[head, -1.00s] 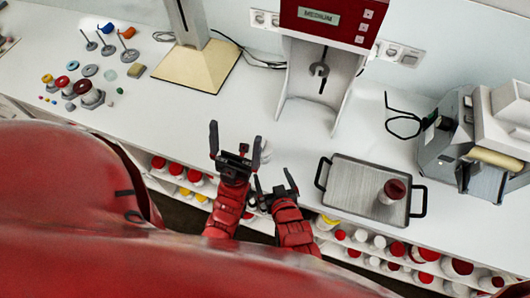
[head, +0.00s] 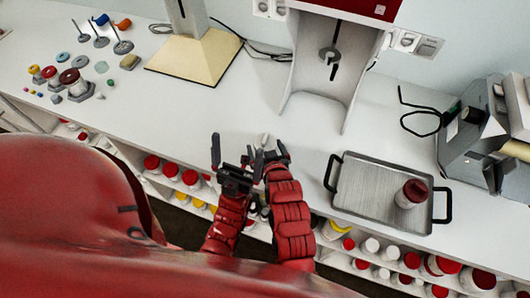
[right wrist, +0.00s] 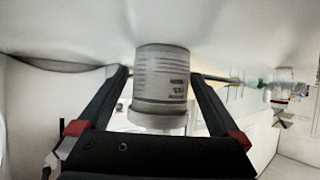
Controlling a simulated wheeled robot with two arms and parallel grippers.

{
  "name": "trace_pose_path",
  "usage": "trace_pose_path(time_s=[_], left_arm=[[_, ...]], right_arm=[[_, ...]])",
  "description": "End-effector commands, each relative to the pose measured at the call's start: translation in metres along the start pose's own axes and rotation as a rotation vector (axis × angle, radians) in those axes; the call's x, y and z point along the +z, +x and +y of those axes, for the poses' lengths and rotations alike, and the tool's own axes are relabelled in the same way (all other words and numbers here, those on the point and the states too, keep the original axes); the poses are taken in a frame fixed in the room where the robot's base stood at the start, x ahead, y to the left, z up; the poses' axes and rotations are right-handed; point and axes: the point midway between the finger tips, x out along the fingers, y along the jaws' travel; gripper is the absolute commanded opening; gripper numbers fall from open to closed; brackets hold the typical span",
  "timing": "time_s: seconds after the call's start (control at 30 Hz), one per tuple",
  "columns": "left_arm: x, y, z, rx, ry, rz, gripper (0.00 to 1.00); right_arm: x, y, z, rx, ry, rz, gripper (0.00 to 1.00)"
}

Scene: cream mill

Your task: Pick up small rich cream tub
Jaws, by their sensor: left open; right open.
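A small white tub with printed lettering and a pale lid (right wrist: 160,82) shows upside down in the right wrist view, between the fingertips of my right gripper (right wrist: 162,100). Those fingers are spread, with a gap on both sides of the tub. I cannot read its name. In the head view, a small white thing (head: 263,138), likely this tub, stands on the counter just beyond my right gripper (head: 270,153), partly hidden by it. My left gripper (head: 236,155) is open and empty, close to the left of my right gripper.
A metal tray (head: 376,185) with black handles holds a tub with a dark red lid (head: 411,193), right of my grippers. A machine (head: 335,60) stands behind. Shelves below the counter hold several tubs (head: 152,163). Small pots and weights (head: 74,84) sit far left.

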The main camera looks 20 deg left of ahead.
Motion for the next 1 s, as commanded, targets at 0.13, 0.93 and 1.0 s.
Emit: trace_pose_path(time_s=[0.13, 0.93, 1.0], left_arm=[[-0.0003, 0.0013, 0.0000, 0.000, 0.000, 0.001, 1.00], [-0.0006, 0.0033, -0.0002, 0.000, 0.000, 0.001, 1.00], [-0.0012, 0.0065, -0.0003, 0.000, 0.000, 0.001, 1.00]], right_arm=[[-0.0011, -0.0005, -0.0001, 0.000, 0.000, 0.000, 1.00], [-0.0030, -0.0019, -0.0005, -0.001, 0.000, 0.000, 0.15], [-0.0073, -0.0041, -0.0006, -0.001, 0.000, 0.000, 0.15]])
